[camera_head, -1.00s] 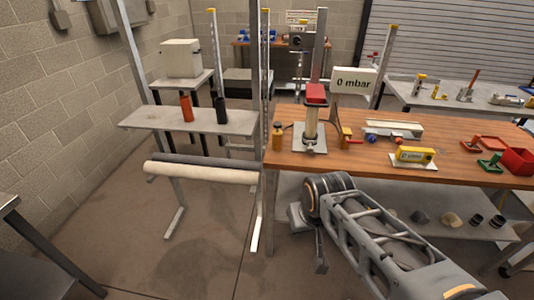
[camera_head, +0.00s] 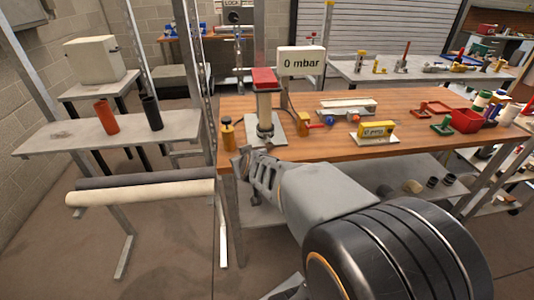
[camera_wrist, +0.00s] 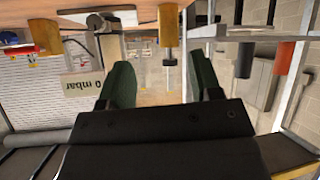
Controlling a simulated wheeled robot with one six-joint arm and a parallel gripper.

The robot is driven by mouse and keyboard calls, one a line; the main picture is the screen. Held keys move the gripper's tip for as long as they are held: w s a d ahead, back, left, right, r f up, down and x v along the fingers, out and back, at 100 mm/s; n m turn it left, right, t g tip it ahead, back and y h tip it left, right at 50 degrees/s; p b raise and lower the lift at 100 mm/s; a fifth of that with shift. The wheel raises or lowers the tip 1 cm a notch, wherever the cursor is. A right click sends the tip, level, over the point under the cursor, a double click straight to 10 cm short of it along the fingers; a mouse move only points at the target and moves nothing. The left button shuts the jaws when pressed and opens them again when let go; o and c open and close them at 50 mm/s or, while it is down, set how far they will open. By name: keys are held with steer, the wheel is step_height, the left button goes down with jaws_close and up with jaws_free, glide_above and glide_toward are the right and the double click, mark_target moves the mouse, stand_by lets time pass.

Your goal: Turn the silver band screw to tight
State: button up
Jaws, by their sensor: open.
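A pale upright cylinder with a red top (camera_head: 265,92) stands on a plate on the wooden table. A silvery band-like fitting (camera_head: 265,131) shows low on it; a screw is too small to make out. In the wrist view, which is upside down, a pale cylinder (camera_wrist: 110,48) and a small round silvery part (camera_wrist: 96,22) show at upper left. My gripper (camera_wrist: 162,76) is open, with two dark green fingers apart and nothing between them. In the head view my gripper (camera_head: 243,160) is at the table's front edge, just in front of the cylinder.
A "0 mbar" sign (camera_head: 302,61) stands behind the cylinder. A brass-coloured piece (camera_head: 227,132) stands left of it, and a yellow-and-red piece (camera_head: 303,119) right. A metal upright (camera_head: 209,90) rises beside the table's left edge. A yellow block (camera_head: 375,131) lies farther right.

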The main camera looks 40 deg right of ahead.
mark_target(269, 144)
steer(key=w+d+f+m+h+b, duration=0.1)
steer(key=d+f+m+h+b, duration=0.2)
steer(key=d, duration=0.6)
steer(key=shift+n+h, duration=0.5)
steer(key=shift+h, duration=0.3)
steer(key=x, duration=0.4)
steer(key=b+x, duration=0.1)
steer(key=x, duration=0.3)
steer(key=b+x, duration=0.1)
steer(key=x, duration=0.4)
steer(key=shift+w+r, duration=0.15)
steer(key=shift+r, duration=0.3)
steer(key=c, duration=0.9)
steer(key=shift+c, duration=0.2)
